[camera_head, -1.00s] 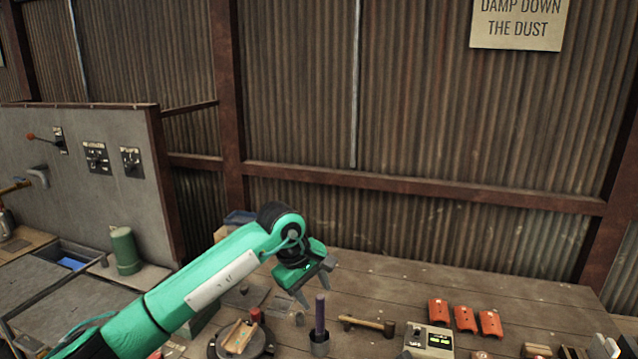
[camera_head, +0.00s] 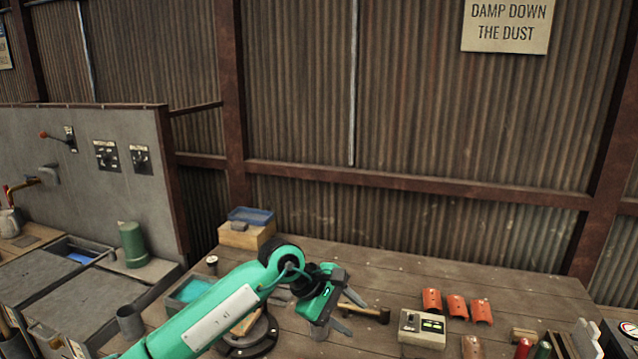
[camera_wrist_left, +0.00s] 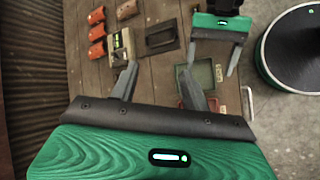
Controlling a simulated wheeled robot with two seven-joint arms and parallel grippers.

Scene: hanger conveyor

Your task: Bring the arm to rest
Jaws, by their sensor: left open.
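My left arm reaches in from the left in the head view. My left gripper (camera_head: 352,314) is above the wooden bench (camera_head: 440,276), its two grey fingers spread apart with nothing between them. In the left wrist view my left gripper (camera_wrist_left: 158,67) also shows open and empty. My right gripper (camera_wrist_left: 213,57) shows at the top of that view, its fingers apart and empty. A wooden-handled hammer (camera_head: 375,314) lies behind the left gripper, partly hidden.
Several orange-red pieces (camera_head: 456,306) and a control box (camera_head: 422,328) lie right of the gripper. A round dark base (camera_head: 262,340) is under my forearm. A blue tray (camera_head: 252,215) sits on a box at the back. The bench's back right is clear.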

